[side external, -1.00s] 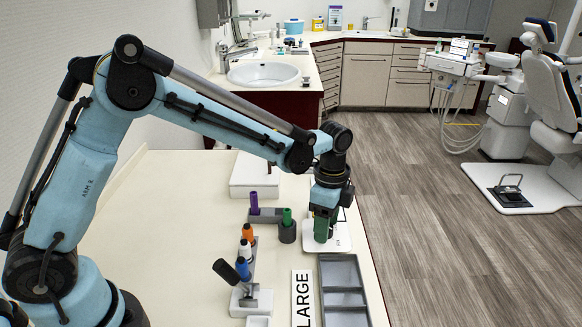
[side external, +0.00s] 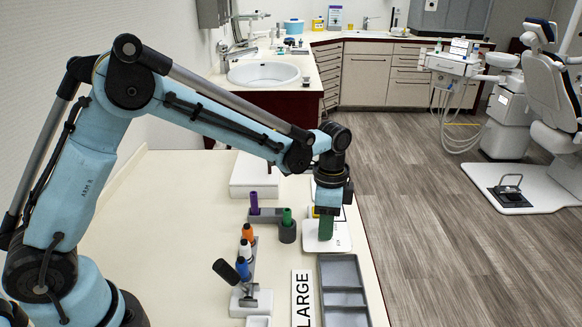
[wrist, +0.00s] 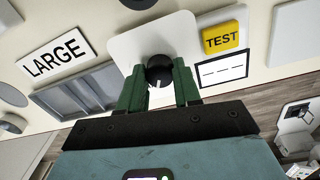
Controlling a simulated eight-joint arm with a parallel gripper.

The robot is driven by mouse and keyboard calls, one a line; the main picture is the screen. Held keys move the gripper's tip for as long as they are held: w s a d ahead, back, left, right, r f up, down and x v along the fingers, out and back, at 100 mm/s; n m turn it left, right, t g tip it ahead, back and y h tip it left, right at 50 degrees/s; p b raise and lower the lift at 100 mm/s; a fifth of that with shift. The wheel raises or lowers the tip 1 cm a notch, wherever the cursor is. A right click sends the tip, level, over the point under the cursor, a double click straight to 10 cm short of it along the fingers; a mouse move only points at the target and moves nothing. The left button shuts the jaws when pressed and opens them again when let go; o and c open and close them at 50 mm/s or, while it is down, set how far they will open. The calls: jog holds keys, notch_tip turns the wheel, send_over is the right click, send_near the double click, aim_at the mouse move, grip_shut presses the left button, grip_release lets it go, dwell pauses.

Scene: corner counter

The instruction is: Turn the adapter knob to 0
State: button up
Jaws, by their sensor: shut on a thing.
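The adapter knob (wrist: 159,68) is round and black with a white pointer line, part of which shows in the wrist view. It sits on a white base plate (wrist: 127,44), which also shows in the side view (side external: 342,239). My gripper (wrist: 160,75) has green fingers, one on each side of the knob, and is shut on it. In the side view my gripper (side external: 326,229) points straight down over the plate and the knob is hidden. I cannot read any scale or 0 mark around the knob.
A yellow TEST block (wrist: 221,38) and a dashed display card (wrist: 222,69) lie beside the knob. A LARGE sign (side external: 302,298) and grey compartment tray (side external: 342,272) are nearer the camera. Coloured tools (side external: 245,260) stand in holders to the left.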

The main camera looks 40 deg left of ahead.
jog(key=n, duration=1.1)
jog(key=shift+n+t, duration=0.3)
jog(key=shift+n, duration=1.6)
jog(key=o, duration=1.1)
jog(key=shift+c, duration=0.2)
notch_tip(320, 180, up, 12)
jog(key=shift+s+a, duration=0.15)
jog(key=shift+r, duration=0.1)
